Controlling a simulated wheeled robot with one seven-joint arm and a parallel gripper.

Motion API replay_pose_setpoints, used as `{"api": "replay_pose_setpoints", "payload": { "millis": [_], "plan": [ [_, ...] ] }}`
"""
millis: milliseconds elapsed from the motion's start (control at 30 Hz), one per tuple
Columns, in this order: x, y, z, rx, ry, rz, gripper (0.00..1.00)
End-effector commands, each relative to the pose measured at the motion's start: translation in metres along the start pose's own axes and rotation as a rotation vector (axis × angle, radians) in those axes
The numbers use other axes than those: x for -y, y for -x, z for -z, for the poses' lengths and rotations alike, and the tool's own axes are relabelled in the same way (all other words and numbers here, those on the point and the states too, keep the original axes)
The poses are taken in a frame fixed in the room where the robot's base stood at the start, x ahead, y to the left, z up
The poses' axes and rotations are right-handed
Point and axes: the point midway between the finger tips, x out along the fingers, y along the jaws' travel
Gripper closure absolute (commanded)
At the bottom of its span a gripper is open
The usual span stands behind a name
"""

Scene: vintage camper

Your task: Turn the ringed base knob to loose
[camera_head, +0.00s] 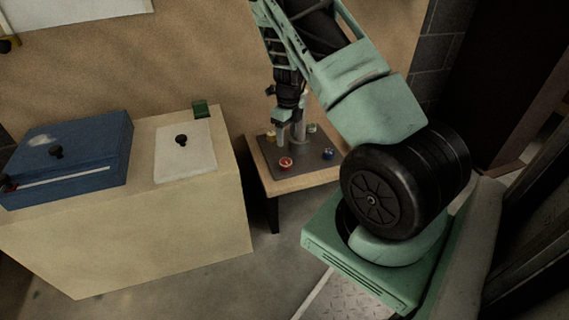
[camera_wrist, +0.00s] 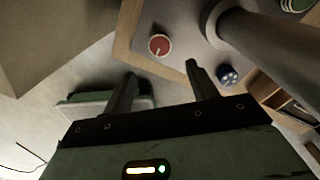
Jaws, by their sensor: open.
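A dark square base plate (camera_head: 293,153) lies on a small wooden table, with a grey post (camera_head: 299,130) rising from it. Knobs sit near its corners: a red one (camera_head: 286,163) with a pale rim and line, a blue one (camera_head: 328,153) with white spots, a yellow one (camera_head: 271,136) and a green-and-white one (camera_head: 311,128). In the wrist view the green knob (camera_wrist: 296,4) shows pale curved bands, cut by the frame edge; the red knob (camera_wrist: 160,45) lies beyond my fingertips. My gripper (camera_wrist: 160,75) is open and empty, pointing down above the plate, apart from the knobs.
The small table (camera_head: 308,182) stands against a tan wall. Left of it, a pale cabinet (camera_head: 130,235) carries a blue case (camera_head: 75,150), a white lidded panel (camera_head: 184,152) and a small green block (camera_head: 200,108). The post rises close to my gripper.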

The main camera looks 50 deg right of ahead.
Motion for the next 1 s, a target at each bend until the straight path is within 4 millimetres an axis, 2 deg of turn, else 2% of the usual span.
{"api": "replay_pose_setpoints", "payload": {
  "millis": [33, 200, 400, 500, 700, 967, 1000],
  "plan": [
    [0.001, -0.016, 0.001, -0.002, 0.000, -0.001, 0.42],
    [0.000, -0.052, 0.001, -0.002, -0.001, -0.001, 0.42],
    [0.000, -0.086, 0.001, -0.001, 0.000, -0.001, 0.42],
    [0.000, -0.097, 0.000, 0.000, 0.000, -0.001, 0.42],
    [0.000, -0.107, 0.000, 0.001, 0.002, 0.000, 0.42],
    [0.000, -0.107, 0.000, 0.001, 0.002, 0.000, 0.42],
    [0.000, -0.107, 0.000, 0.000, 0.002, 0.000, 0.50]
  ]
}}
